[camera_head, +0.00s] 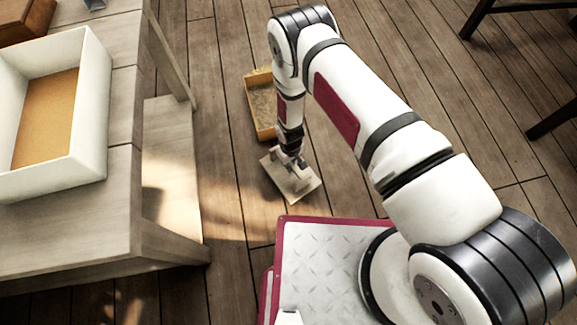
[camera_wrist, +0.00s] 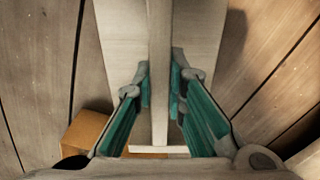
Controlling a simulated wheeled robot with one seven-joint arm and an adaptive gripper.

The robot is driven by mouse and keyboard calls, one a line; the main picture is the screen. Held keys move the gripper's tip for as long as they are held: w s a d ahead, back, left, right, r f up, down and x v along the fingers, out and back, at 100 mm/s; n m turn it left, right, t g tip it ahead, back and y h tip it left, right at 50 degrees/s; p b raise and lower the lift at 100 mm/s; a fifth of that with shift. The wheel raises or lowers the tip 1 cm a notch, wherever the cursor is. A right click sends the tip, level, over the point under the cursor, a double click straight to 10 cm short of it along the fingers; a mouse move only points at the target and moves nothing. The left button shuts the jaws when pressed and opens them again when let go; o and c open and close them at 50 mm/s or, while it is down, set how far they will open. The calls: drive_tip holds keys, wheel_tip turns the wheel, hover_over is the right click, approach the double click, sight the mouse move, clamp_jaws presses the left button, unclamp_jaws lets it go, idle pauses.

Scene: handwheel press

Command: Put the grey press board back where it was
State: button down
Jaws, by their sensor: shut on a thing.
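The grey press board (camera_head: 278,180) is a flat pale plate with a raised bar along its middle. In the head view it is at or just above the floor, below the wooden box; I cannot tell whether it touches the floor. In the wrist view the board (camera_wrist: 112,28) runs up from the jaws. My gripper (camera_head: 291,158) points down over it. In the wrist view my gripper (camera_wrist: 160,88) has a green-padded finger on each side of the raised bar (camera_wrist: 159,40) and is shut on it. My arm hides part of the board in the head view.
An open yellowish wooden box (camera_head: 256,108) with grainy contents stands on the floor just beyond the board. A wooden table (camera_head: 60,235) at left carries a white tray (camera_head: 88,110) with a brown bottom. Dark furniture legs (camera_head: 552,119) stand at far right.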

drive_tip(key=shift+w+a+f+b, duration=0.2)
drive_tip(key=shift+f+b, duration=0.4)
drive_tip(key=shift+f, duration=0.3)
drive_tip(key=shift+w+a+f+b, duration=0.15)
drive_tip(key=shift+f+b, duration=0.4)
drive_tip(key=shift+f, duration=0.35)
drive_tip(key=shift+f, duration=0.15)
drive_tip(key=c, duration=1.6)
unclamp_jaws()
drive_tip(key=shift+c, duration=0.2)
wheel_tip(320, 180, up, 12)
drive_tip(key=p, duration=0.5)
drive_tip(key=shift+r, duration=0.2)
